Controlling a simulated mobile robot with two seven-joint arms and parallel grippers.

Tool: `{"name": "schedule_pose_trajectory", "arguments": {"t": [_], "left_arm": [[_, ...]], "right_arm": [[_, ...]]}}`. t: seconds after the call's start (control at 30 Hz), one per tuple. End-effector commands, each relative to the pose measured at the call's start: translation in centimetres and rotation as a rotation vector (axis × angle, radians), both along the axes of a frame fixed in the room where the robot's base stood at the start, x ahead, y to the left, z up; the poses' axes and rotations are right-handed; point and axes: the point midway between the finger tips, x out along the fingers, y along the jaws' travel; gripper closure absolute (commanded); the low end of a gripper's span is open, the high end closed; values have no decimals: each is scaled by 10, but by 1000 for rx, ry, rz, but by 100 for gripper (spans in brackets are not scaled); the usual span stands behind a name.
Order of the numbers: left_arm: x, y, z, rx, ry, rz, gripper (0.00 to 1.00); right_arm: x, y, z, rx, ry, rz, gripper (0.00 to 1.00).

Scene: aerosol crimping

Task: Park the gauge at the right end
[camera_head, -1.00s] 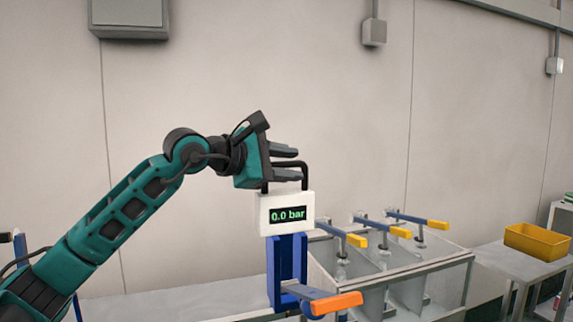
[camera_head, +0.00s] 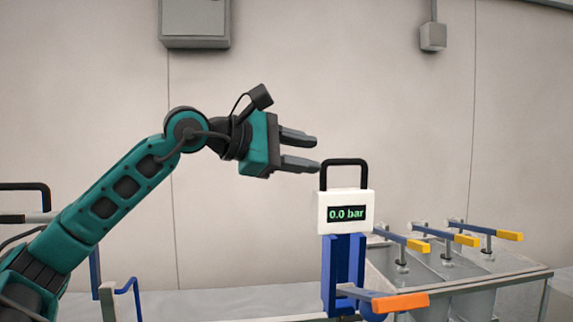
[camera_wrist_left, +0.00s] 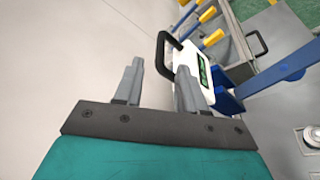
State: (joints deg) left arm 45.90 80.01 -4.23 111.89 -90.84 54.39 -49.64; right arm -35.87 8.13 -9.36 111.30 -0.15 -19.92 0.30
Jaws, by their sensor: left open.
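The gauge (camera_head: 345,212) is a white box with a black handle and a green "0.0 bar" display. It sits on top of a blue stand (camera_head: 343,270) with an orange-tipped lever (camera_head: 400,302). My left gripper (camera_head: 318,152) is open and empty, to the left of the handle and slightly above the box. In the left wrist view the gauge (camera_wrist_left: 205,80) and its handle show beyond the fingers, to the right, with no finger around the handle. My right gripper is not in view.
A grey bin rack (camera_head: 475,288) with several yellow-tipped levers stands to the right of the stand. Another black handle (camera_head: 30,187) shows at the left edge. A grey wall box (camera_head: 194,22) hangs above. The space left of the gauge is clear.

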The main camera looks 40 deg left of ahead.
Motion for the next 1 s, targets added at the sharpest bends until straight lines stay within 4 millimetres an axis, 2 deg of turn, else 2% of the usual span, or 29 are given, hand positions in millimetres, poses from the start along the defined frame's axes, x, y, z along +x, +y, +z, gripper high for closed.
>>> {"name": "schedule_pose_trajectory", "arguments": {"t": [0.03,0.1,0.3,0.9,1.0], "left_arm": [[-8,3,-4,5,0,2,60],[-15,6,-2,3,1,2,60],[-29,11,5,2,0,-1,60],[-31,11,7,1,0,-2,60],[-31,11,13,1,-1,-1,60]], "right_arm": [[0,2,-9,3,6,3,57],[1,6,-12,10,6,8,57],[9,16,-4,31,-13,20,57],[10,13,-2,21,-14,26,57],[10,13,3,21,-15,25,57]]}}
